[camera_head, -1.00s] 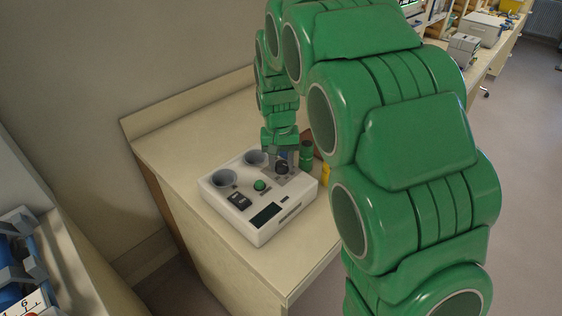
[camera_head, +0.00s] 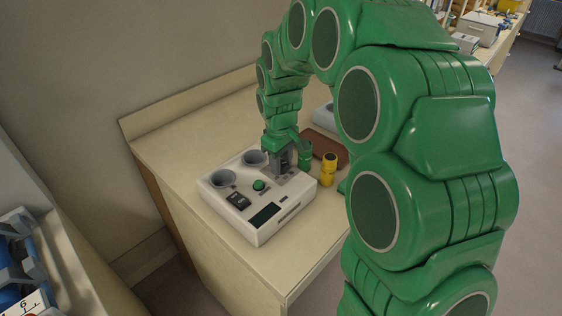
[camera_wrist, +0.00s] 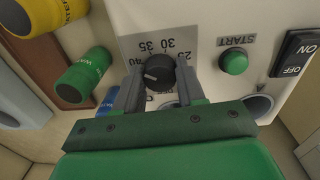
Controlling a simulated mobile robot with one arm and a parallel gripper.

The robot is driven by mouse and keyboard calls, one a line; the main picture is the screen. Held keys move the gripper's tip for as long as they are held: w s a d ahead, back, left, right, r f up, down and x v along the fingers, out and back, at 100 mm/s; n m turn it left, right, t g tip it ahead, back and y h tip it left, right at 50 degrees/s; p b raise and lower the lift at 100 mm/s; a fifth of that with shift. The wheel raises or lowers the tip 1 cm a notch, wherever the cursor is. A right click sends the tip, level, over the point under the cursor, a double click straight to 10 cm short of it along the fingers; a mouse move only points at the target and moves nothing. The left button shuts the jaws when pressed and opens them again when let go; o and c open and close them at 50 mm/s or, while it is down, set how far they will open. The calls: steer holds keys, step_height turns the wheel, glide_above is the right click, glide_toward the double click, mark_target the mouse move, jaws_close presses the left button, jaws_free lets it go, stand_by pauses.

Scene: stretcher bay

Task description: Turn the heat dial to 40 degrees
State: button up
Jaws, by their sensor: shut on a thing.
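The heat dial (camera_wrist: 162,70) is a round black knob with a white pointer line on a grey scale plate (camera_wrist: 187,42) of a white machine (camera_head: 228,210). The plate's numbers 25, 30, 35 and 40 show upside down in the wrist view. The pointer faces left, close to the 40, but a finger partly covers that side and I cannot tell the exact reading. My gripper (camera_wrist: 160,84) is shut on the dial, one grey finger on each side. In the head view my gripper (camera_head: 282,162) points down over the machine and hides the dial.
The machine also has a green START button (camera_wrist: 234,61), a black ON/OFF switch (camera_wrist: 302,56) and two round wells (camera_head: 222,178). Green (camera_head: 305,152) and yellow (camera_head: 328,170) capped containers stand close beside it, near a brown tray (camera_head: 336,146). The bench front (camera_head: 285,285) is clear.

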steer(key=shift+n, duration=0.4)
steer(key=o, duration=1.1)
steer(key=shift+c, duration=0.2)
steer(key=shift+r, duration=0.1)
step_height(320, 180, up, 8)
steer(key=shift+s+a+f, duration=0.1)
steer(key=shift+a+f, duration=0.05)
steer(key=shift+f, duration=0.05)
